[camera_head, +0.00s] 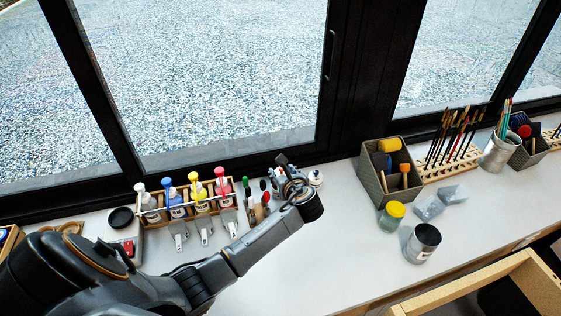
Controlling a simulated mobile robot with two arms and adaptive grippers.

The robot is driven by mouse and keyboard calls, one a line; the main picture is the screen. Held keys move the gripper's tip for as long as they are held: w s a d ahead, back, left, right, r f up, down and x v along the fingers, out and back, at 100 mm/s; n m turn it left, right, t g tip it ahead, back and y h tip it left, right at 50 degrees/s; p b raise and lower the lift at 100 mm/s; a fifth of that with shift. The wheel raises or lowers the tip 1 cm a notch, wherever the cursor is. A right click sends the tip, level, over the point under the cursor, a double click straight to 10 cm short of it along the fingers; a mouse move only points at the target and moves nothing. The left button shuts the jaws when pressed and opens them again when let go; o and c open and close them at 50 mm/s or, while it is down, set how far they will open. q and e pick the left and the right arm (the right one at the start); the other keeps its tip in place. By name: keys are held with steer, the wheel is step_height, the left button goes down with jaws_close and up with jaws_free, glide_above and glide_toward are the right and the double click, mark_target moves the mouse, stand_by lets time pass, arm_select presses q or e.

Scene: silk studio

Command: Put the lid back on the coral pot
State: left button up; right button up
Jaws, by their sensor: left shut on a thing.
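My left arm comes in from the lower left, and my left gripper (284,172) is over the back of the white worktop near the window sill. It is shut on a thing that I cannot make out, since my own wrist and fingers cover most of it. A small white round item with a dark top (315,178) shows just right of the gripper; I cannot tell whether the two touch. I cannot pick out the coral pot or its lid with certainty. My right gripper is not in view.
Left of the gripper, a wooden rack (158,221) holds pump bottles with white, blue, yellow and red tops. To the right are a grey basket (371,185), a yellow-lidded jar (391,216), a dark-topped can (422,243) and a brush rack (440,168). The worktop's front middle is clear.

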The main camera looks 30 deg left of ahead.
arm_select(q)
steer(key=shift+w+a+f, duration=0.15)
steer(key=shift+a+f, duration=0.1)
steer(key=shift+a, duration=0.25)
steer(key=shift+w+a+f, duration=0.2)
steer(key=shift+a+f, duration=0.05)
steer(key=shift+f, duration=0.2)
step_height(320, 180, down, 4)
steer(key=b, duration=0.5)
steer(key=shift+s+f+b, duration=0.1)
steer(key=shift+b, duration=0.25)
steer(key=shift+p, duration=0.6)
steer(key=shift+f, duration=0.4)
steer(key=o, duration=0.9)
